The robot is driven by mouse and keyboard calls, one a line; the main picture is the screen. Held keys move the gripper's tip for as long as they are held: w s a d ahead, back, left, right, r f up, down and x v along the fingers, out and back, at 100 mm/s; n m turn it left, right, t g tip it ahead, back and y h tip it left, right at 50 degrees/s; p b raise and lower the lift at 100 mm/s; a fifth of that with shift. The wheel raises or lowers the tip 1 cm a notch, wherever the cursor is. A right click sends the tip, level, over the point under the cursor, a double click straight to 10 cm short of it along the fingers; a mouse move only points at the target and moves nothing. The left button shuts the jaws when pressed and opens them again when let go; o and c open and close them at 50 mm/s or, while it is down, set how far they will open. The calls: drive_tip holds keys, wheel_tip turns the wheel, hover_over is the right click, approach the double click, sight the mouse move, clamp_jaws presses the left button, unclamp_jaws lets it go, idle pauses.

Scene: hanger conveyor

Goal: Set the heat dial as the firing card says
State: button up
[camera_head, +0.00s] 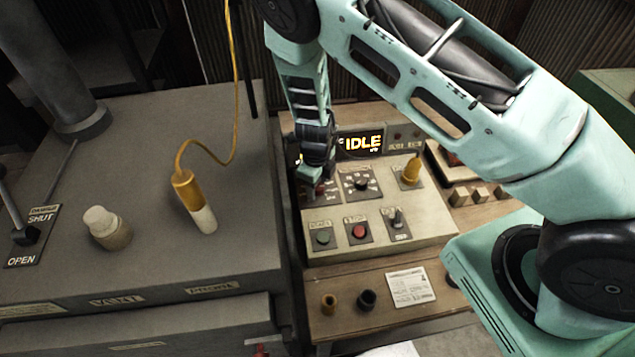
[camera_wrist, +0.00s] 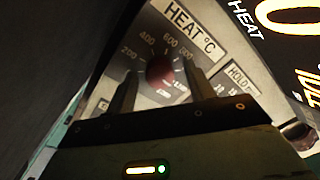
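The heat dial (camera_wrist: 161,72) has a dark red knob and a scale marked HEAT °C, with 200, 400, 600 and 800 readable. Its pointer setting cannot be made out. My gripper (camera_wrist: 160,70) is over the dial, one finger on each side of the knob, with a gap showing beside it. In the head view my gripper (camera_head: 317,183) hides most of the dial at the panel's upper left. A white printed card (camera_head: 410,287), perhaps the firing card, lies on the ledge below the panel; its text is too small to read.
The display (camera_head: 361,144) reads IDLE. The hold dial (camera_head: 361,183) is close on the right, with a yellow part (camera_head: 411,171) beyond. Below are a green button (camera_head: 322,237), a red button (camera_head: 359,231) and a switch (camera_head: 396,219).

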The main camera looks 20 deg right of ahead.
drive_tip(key=shift+r, duration=0.1)
wheel_tip(320, 180, up, 17)
drive_tip(key=b, duration=0.2)
drive_tip(key=shift+s+a+b, duration=0.3)
drive_tip(key=shift+s, duration=0.05)
idle(0.4)
